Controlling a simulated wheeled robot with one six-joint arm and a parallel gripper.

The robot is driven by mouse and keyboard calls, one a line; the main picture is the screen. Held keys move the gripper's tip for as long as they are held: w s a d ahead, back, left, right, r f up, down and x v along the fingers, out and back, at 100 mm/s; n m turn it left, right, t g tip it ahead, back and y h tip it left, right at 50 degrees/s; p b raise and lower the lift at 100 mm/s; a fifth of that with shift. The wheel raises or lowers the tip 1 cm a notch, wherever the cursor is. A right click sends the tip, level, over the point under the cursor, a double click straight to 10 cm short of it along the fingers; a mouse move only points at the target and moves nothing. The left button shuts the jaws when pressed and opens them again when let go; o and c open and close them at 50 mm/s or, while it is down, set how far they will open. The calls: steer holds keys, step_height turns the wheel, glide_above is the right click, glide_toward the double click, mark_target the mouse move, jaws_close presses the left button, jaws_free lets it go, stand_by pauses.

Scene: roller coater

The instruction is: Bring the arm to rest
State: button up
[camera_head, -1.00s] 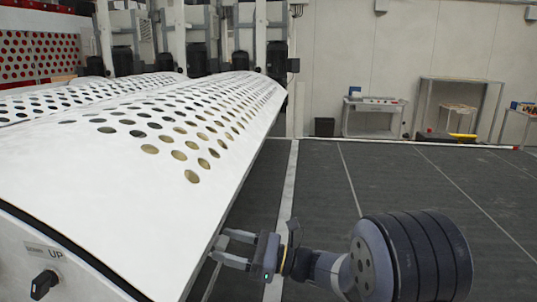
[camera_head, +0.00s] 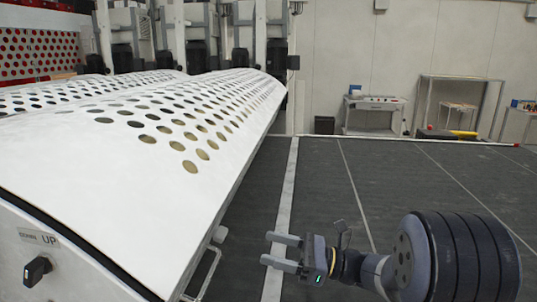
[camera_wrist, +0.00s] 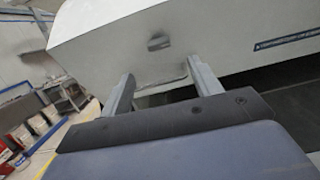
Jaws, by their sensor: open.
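My gripper (camera_head: 283,251) is at the lower right of the head view, beside the right side of the white machine and apart from it. Its two fingers are spread with nothing between them. In the wrist view the open fingers (camera_wrist: 162,88) point toward the white machine side (camera_wrist: 120,45), which has a small dark recessed part and a handle-like part. My arm reaches in from the lower right, partly hidden behind its own large dark ribbed joint.
The white roller coater (camera_head: 110,185) with a perforated cover fills the left. A black knob (camera_head: 37,271) is on its front, and a bar handle (camera_head: 207,275) sticks out near my gripper. The dark floor to the right is clear up to a wall-side bench (camera_head: 375,112).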

steer(key=p+x, duration=0.1)
steer(key=x, duration=1)
steer(key=s+d+f+n+t+b, duration=0.2)
steer(key=s+d+f+n+b, duration=0.2)
steer(key=d+n+b, duration=0.4)
steer(key=shift+s+d+f+n+h+b, duration=0.2)
steer(key=shift+s+d+n+h+b, duration=0.15)
steer(key=shift+s+d+b, duration=0.5)
steer(key=shift+w+a, duration=0.1)
steer(key=shift+a, duration=0.05)
